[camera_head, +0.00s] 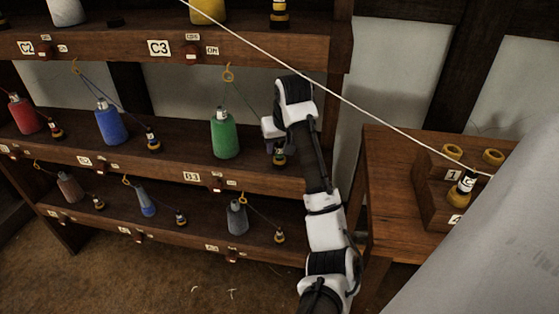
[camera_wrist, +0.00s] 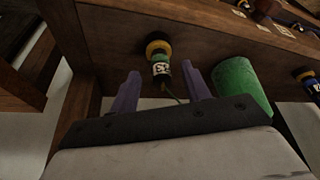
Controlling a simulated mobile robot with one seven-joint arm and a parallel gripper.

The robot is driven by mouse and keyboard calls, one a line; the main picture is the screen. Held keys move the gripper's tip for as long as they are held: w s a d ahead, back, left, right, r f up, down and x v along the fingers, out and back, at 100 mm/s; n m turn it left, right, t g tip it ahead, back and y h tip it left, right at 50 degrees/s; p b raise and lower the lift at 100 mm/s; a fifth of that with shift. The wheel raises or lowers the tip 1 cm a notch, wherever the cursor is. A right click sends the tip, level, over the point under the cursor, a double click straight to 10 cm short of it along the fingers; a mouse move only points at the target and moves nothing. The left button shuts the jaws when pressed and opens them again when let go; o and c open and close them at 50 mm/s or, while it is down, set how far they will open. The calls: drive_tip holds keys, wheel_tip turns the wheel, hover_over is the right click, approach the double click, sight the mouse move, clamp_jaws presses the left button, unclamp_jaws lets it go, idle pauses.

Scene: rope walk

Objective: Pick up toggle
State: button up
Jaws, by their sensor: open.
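A black and yellow toggle with a white label (camera_wrist: 159,62) stands on the middle shelf beside the green spool (camera_wrist: 240,84). In the head view this toggle (camera_head: 279,158) is partly hidden by my gripper (camera_head: 270,143). My gripper's two purple fingers (camera_wrist: 161,76) are open in the wrist view, one on each side of the toggle, with nothing clamped. I cannot tell whether they touch it. A thin cord runs from the toggle toward my gripper. Similar toggles stand by the blue spool (camera_head: 152,139) and on the wooden stepped block (camera_head: 466,186).
The green spool (camera_head: 224,134) stands close left of my gripper in the head view. A hook (camera_head: 228,73) with a thin cord hangs above it. A white rope (camera_head: 330,88) crosses in front of the shelves. A wooden table (camera_head: 385,160) stands at right.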

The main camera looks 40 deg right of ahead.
sight(280, 146)
drive_tip(key=shift+w+x, duration=0.25)
drive_tip(key=shift+x, duration=1.35)
drive_tip(key=shift+d+r, duration=0.1)
clamp_jaws()
